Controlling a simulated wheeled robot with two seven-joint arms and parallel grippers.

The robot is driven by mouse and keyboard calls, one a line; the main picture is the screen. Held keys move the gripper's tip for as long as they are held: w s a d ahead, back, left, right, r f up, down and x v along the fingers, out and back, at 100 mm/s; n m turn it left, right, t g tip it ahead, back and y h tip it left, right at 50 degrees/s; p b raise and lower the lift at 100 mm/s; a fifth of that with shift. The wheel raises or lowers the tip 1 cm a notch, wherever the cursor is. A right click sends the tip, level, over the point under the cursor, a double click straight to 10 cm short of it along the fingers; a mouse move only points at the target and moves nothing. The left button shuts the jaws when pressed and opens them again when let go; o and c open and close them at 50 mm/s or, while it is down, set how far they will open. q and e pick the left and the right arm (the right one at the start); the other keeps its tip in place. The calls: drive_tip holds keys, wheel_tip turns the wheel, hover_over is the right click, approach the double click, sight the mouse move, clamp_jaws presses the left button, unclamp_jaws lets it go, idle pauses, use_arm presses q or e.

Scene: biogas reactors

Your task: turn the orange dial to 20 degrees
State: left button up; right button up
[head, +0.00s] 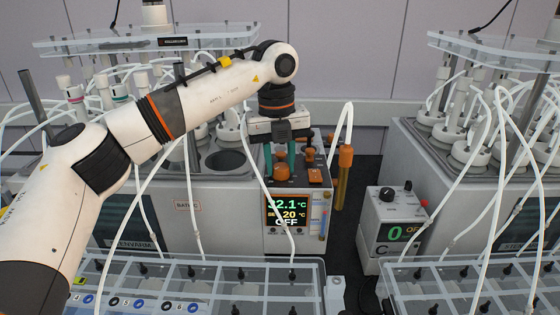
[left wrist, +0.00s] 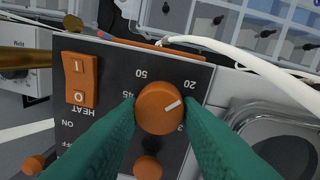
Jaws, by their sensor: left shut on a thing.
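The round orange dial (left wrist: 159,108) is on a black panel in the left wrist view, with a white pointer line. The line points right and slightly up in that view, near the upside-down 20 mark. Marks 45 and 50 are to its left and above. My left gripper (head: 281,176) has its two teal fingers shut on the dial, one on each side. In the head view the fingers partly hide the dial. The display (head: 287,213) below reads 32.1 °C, a second line of 20 °C, and OFF. My right gripper is not in view.
An orange HEAT rocker switch (left wrist: 81,81) sits beside the dial. A small orange knob (left wrist: 147,168) is close by. White tubes loop around the panel. A grey box (head: 396,222) showing 0 and OFF stands to the right. Clear-topped racks fill the front.

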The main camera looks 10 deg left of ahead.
sight(277, 166)
use_arm(q)
drive_tip(key=shift+r, duration=0.2)
drive_tip(key=o, duration=1)
drive_tip(key=shift+f, duration=0.1)
drive_tip(key=shift+c, duration=0.2)
wheel_tip(277, 166, up, 12)
drive_tip(key=shift+a, duration=0.3)
drive_tip(key=shift+s, duration=0.1)
